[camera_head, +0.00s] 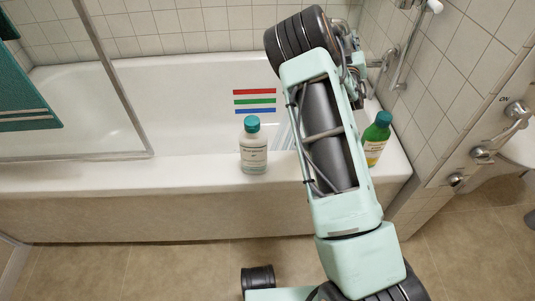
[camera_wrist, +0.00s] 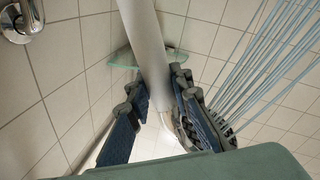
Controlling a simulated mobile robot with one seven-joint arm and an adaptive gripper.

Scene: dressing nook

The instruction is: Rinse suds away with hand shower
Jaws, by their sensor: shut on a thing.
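In the wrist view, my gripper (camera_wrist: 157,105) is shut around the pale grey handle of the hand shower (camera_wrist: 147,45). Thin blue water jets (camera_wrist: 262,70) fan out at the right, so the shower is running. In the head view my arm covers the gripper and the hand shower. Some pale streaks of water (camera_head: 285,135) show left of my arm, against the tub's inner wall. Red, green and blue bars (camera_head: 254,101) lie on the white bathtub (camera_head: 180,100) wall, left of the streaks. I cannot make out any suds.
A clear bottle with a teal cap (camera_head: 253,152) stands on the tub's front rim. A green bottle (camera_head: 377,140) stands at the rim's right end, close to my arm. A valve lever (camera_head: 515,110) marked ON is on the right wall. A glass screen and teal towel (camera_head: 25,95) are at left.

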